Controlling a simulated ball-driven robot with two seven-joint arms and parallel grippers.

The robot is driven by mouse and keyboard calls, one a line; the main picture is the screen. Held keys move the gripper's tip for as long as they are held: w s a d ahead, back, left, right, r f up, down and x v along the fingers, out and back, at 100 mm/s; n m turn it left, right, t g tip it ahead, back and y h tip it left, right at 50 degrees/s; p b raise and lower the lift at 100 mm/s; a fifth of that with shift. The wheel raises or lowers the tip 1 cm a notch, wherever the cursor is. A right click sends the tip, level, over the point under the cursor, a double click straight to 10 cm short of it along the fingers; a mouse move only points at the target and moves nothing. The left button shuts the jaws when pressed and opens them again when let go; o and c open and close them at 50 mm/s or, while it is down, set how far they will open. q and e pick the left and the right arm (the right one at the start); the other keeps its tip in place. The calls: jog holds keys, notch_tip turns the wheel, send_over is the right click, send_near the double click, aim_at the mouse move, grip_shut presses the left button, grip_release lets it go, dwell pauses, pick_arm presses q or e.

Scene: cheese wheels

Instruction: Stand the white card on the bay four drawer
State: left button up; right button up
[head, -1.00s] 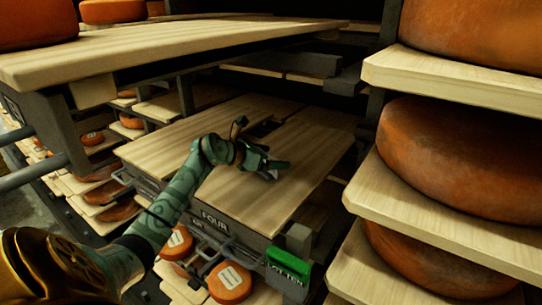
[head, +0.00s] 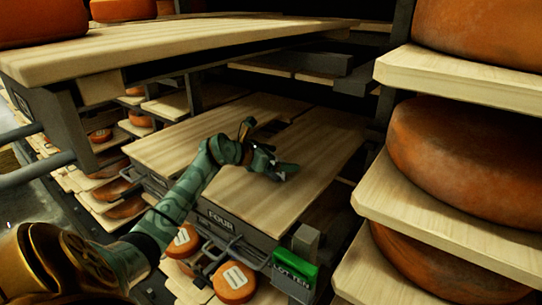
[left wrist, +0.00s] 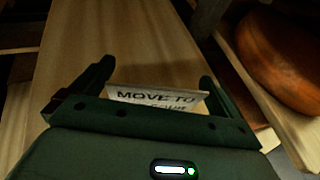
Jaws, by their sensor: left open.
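The white card (left wrist: 155,98) shows in the left wrist view with black print reading "MOVE TO" and a partly hidden second line. It stands upright, slightly tilted in the picture, between the two fingers of my left gripper (left wrist: 157,75), with a gap on each side. My left gripper (head: 270,150) is open, low over the wooden top of the bay four drawer (head: 262,198). The drawer front carries a "FOUR" label (head: 221,219). The card is not discernible in the head view, and its lower edge is hidden by the gripper. My right gripper is not in view.
Shelves with large orange cheese wheels (head: 455,150) stand close on the right. A wooden shelf board (head: 120,62) overhangs at upper left. Small labelled cheeses (head: 234,283) lie below the drawer.

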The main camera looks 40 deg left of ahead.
pick_arm(q)
jog(key=b+v, duration=0.2)
jog(key=v, duration=1.4)
jog(key=shift+s, duration=0.1)
